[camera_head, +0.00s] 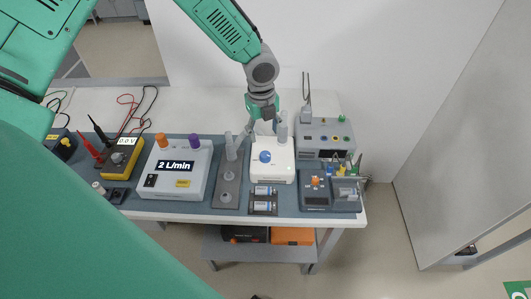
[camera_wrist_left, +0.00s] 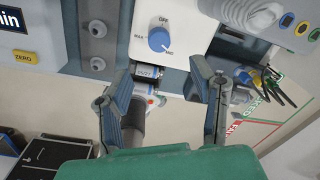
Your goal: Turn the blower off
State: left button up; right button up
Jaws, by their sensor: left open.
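The blower is a white box (camera_head: 281,170) on the bench mat in the head view, with a blue knob (camera_head: 265,156) on its top. In the left wrist view the white blower face (camera_wrist_left: 192,18) shows labels OFF at the top, MAX at left and another at lower right. The blue knob (camera_wrist_left: 160,40) has its white mark pointing to that lower-right label. My left gripper (camera_head: 264,125) is over the back of the blower, near the knob. In the wrist view its open fingers (camera_wrist_left: 160,78) are apart, below the knob in the picture, with nothing held.
A flow meter (camera_head: 178,183) reading 2 L/min stands left of the blower, with a grey plate (camera_head: 228,187) with posts between. Batteries (camera_head: 263,190) lie in front. A grey box with ports (camera_head: 323,140) and a dark instrument (camera_head: 316,200) stand at right. A yellow multimeter (camera_head: 121,158) is farther left.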

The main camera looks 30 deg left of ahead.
aim_at(265, 154)
pick_arm(q)
jog(key=f, duration=1)
jog(key=shift+w+f+p, duration=0.15)
jog(key=shift+w+p, duration=0.05)
jog(key=shift+p, duration=0.2)
jog(key=shift+d, duration=0.1)
jog(key=c, duration=1.1)
